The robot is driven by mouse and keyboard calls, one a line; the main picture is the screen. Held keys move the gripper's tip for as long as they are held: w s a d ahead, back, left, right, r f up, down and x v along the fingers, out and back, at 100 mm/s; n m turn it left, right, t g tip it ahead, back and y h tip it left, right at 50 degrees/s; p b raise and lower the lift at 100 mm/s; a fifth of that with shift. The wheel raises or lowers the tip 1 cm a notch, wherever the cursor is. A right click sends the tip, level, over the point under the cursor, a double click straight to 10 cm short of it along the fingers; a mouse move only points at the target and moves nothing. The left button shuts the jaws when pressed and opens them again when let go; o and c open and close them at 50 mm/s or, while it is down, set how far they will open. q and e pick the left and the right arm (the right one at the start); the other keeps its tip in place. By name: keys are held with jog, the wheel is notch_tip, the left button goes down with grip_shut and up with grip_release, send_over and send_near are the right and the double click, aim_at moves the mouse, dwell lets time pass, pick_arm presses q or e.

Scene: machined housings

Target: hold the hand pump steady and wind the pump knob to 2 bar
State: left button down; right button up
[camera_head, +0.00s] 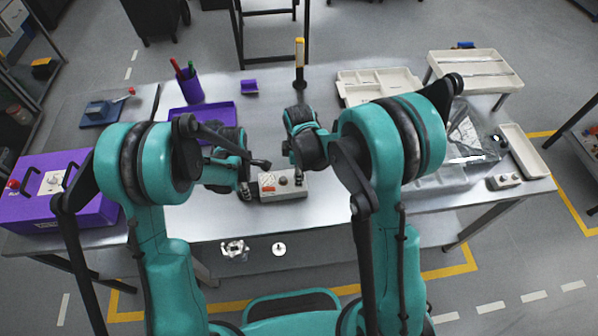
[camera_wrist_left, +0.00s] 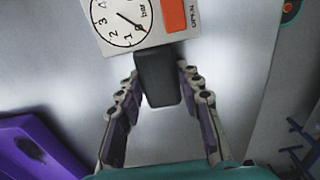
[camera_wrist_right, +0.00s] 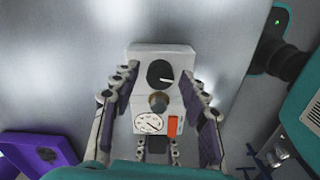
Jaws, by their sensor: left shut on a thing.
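The gauge needle points to the lower right, near the word bar, on the low side of the 1. My left gripper (camera_head: 246,192) is shut on the pump's dark grip (camera_wrist_left: 158,80), at the gauge end. My right gripper (camera_wrist_right: 158,78) is open above the pump, fingers either side of it. The black pump knob (camera_wrist_right: 160,73) with a white mark lies between them, beside a brownish round button (camera_wrist_right: 158,102).
A purple tray (camera_head: 200,117) and a pen cup (camera_head: 188,87) stand behind left; a purple box (camera_head: 62,188) is at far left. A yellow-topped post (camera_head: 299,62) stands behind the pump. Pale trays (camera_head: 375,88) and a clear bag (camera_head: 465,135) are on the right.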

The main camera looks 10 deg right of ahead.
grip_shut()
jog(key=shift+m, duration=0.3)
jog(key=m, duration=0.3)
jog(key=shift+m, duration=0.4)
jog(key=m, duration=0.9)
jog(key=shift+m, duration=1.9)
